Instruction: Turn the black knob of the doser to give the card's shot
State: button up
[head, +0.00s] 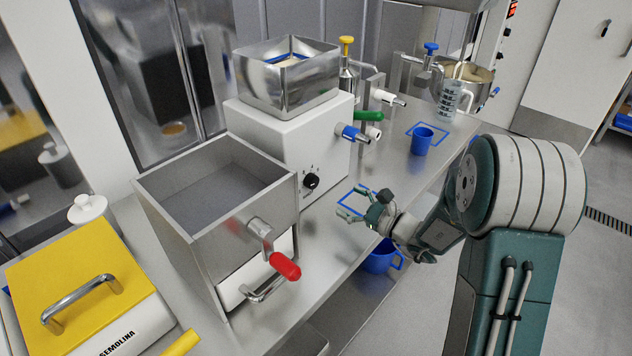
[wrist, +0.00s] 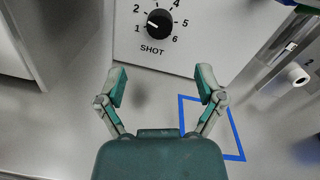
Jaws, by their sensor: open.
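The doser (head: 268,128) is a white box with a steel hopper on top, standing on the steel counter. Its black knob (head: 311,181) is on the front face, and it also shows in the wrist view (wrist: 160,23). A dial from 1 to 6 rings it, marked SHOT. The knob's white pointer seems to face left, near 1. My gripper (head: 355,205) is open and empty, in front of the doser and to the right of the knob in the head view. In the wrist view its fingers (wrist: 161,80) are spread below the knob, apart from it. I cannot make out a card.
A steel bin with a red-handled lever (head: 285,266) stands left of the doser. A blue outlined square (wrist: 238,150) lies on the counter by my gripper. A blue cup (head: 421,141) stands farther back; a blue pot (head: 380,261) sits below the counter edge. Spouts (head: 355,134) jut from the doser's right.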

aim_at(315, 183)
jog(key=x, duration=1)
jog(key=shift+w+a, duration=0.1)
jog(key=shift+a, duration=0.05)
jog(key=c, duration=1.2)
